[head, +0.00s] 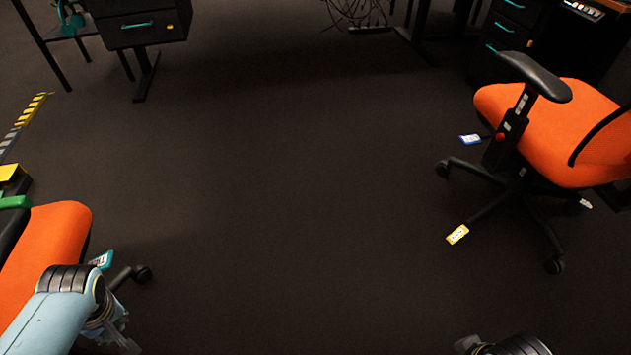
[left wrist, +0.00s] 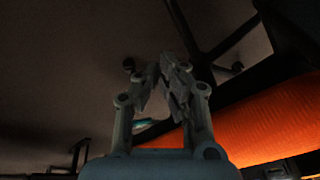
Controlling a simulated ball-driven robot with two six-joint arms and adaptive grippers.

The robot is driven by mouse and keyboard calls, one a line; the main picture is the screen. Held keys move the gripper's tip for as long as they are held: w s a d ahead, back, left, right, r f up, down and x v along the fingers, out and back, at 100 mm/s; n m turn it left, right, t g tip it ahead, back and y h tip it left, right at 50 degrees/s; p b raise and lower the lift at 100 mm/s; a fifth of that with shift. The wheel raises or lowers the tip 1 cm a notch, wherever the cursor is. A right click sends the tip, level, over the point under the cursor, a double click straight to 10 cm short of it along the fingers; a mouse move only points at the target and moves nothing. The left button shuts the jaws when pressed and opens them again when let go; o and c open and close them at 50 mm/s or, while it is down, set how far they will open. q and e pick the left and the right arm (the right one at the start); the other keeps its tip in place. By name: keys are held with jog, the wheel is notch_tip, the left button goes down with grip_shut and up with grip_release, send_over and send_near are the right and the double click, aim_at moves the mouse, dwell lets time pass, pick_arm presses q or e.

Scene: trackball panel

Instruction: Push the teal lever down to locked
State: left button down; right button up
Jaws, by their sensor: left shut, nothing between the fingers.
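I cannot make out a teal lever for certain in either view. A small teal piece with a pale marking (head: 103,260) shows beside the left orange chair in the head view. A small teal patch (left wrist: 143,125) shows behind my fingers in the left wrist view; I cannot tell what it is. My left gripper (head: 122,343) is low at the left in the head view, by that chair. In the left wrist view its fingers (left wrist: 168,68) are shut and empty. Only a bit of my right gripper (head: 467,343) shows at the bottom edge; its fingers are hidden.
An orange chair (head: 50,235) stands close on the left, partly behind my left arm. Another orange chair (head: 560,130) stands at the right, with tagged legs. Dark drawers (head: 140,30) with teal handles stand at the back. The dark floor (head: 280,190) between is clear.

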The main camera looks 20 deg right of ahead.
pick_arm(q)
jog(key=w+r+n+y+b, duration=0.1)
jog(key=w+r+n+b, duration=0.4)
jog(key=w+b, duration=0.2)
jog(key=w+a+r+n+g+y+b, duration=0.1)
jog(key=w+r+n+b, duration=0.4)
jog(key=w, duration=0.5)
jog(key=shift+w+a+r+y+b, duration=0.2)
jog(key=shift+a+y+b, duration=0.1)
jog(key=shift+b, duration=0.6)
pick_arm(e)
jog(key=w, duration=0.1)
jog(key=w+a+r, duration=0.1)
jog(key=w, duration=0.1)
jog(key=shift+w+a+r, duration=0.15)
jog(key=shift+w+a, duration=0.25)
pick_arm(q)
jog(key=b, duration=0.5)
send_over(96, 262)
jog(key=d, duration=0.3)
jog(key=f, duration=0.8)
jog(key=shift+s+a+f, duration=0.15)
jog(key=shift+a+f, duration=0.3)
jog(key=shift+f, duration=0.15)
pick_arm(e)
jog(key=w+a+r+t, duration=0.2)
jog(key=w+r, duration=0.2)
jog(key=shift+w+t+y, duration=0.15)
jog(key=shift+t+y, duration=0.15)
jog(key=shift+y, duration=0.1)
